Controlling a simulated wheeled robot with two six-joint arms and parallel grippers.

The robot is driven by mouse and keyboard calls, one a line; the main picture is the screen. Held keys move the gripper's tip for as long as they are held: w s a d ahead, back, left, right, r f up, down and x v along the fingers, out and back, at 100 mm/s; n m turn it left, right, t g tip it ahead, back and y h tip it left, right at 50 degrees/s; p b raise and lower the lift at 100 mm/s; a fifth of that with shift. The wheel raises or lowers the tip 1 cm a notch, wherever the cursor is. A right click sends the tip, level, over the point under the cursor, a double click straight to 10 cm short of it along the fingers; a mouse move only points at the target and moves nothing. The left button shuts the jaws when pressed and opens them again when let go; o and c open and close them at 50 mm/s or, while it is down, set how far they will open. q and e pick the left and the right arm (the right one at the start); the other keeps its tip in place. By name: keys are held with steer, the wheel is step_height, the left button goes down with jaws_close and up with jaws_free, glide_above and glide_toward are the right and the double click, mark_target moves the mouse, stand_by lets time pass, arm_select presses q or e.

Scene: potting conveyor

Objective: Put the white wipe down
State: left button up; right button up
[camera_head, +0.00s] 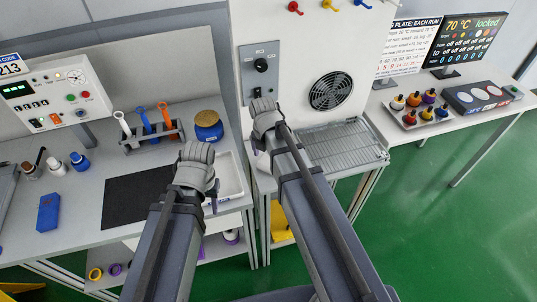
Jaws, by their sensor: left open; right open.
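I cannot pick out a white wipe for certain in the head view. My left gripper (197,165) is open, over the right part of the left bench, in front of a shallow white tray (232,186). My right gripper (264,118) is open, in front of the white machine cabinet, left of its metal grille shelf. Both grippers are seen from behind. Their fingertips and what lies right under them are mostly hidden by the wrists.
A black mat (132,197), a blue block (48,212), a rack with tools (152,139) and a blue jar (208,126) are on the left bench. The grille shelf (338,146) is bare.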

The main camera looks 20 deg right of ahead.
mark_target(266, 167)
step_height(266, 167, up, 9)
steer(key=p, duration=0.8)
steer(key=shift+s+a, duration=0.4)
steer(key=shift+s, duration=0.05)
steer(key=s+a+m, duration=0.4)
steer(key=s+m, duration=0.2)
steer(key=m, duration=0.5)
steer(key=s+a+m+g, duration=0.1)
steer(key=s+a+m, duration=0.4)
steer(key=m, duration=0.7)
steer(key=shift+s+a+m, duration=0.15)
steer(key=shift+s+m, duration=0.15)
steer(key=shift+s, duration=0.7)
